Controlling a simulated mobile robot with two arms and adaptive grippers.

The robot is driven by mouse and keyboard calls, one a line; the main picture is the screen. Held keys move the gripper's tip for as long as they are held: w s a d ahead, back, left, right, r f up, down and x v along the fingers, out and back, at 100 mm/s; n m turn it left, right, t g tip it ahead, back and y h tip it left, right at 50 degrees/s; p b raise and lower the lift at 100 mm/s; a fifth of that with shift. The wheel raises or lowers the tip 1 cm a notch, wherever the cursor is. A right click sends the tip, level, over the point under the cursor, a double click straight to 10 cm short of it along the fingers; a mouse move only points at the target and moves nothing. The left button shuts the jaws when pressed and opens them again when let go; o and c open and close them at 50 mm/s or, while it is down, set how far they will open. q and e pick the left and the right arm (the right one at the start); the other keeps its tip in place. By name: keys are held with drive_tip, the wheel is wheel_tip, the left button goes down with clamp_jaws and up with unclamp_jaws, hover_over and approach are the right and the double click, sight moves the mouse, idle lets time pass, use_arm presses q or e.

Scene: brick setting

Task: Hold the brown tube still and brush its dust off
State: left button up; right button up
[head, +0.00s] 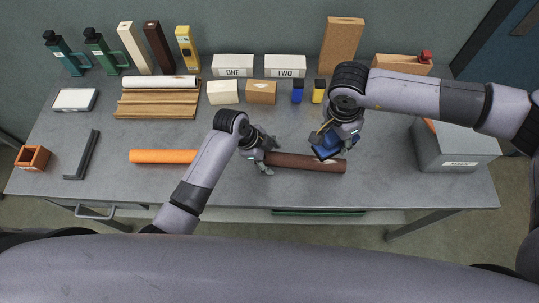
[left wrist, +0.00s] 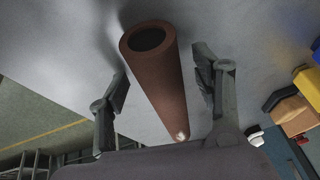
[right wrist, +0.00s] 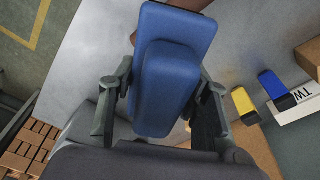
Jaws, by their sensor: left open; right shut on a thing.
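The brown tube (head: 297,162) lies on the grey bench at the front middle. In the left wrist view the brown tube (left wrist: 158,75) shows its hollow end, with a small pale patch farther along it. My left gripper (head: 265,150) is open at the tube's left end. In the left wrist view its fingers (left wrist: 160,88) stand on either side of the tube with gaps. My right gripper (head: 325,137) is shut on a blue block-shaped brush (right wrist: 165,75). The brush (head: 322,146) is over the tube's right part; I cannot tell whether they touch.
An orange tube (head: 163,156) lies to the left. Wooden troughs with a cream tube (head: 158,82), labelled white boxes (head: 233,66), and small blocks (head: 261,91) stand behind. A grey bin (head: 455,150) is at the right. A black bracket (head: 82,155) lies far left.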

use_arm(q)
drive_tip(key=shift+c, duration=0.2)
clamp_jaws()
idle(0.6)
idle(0.8)
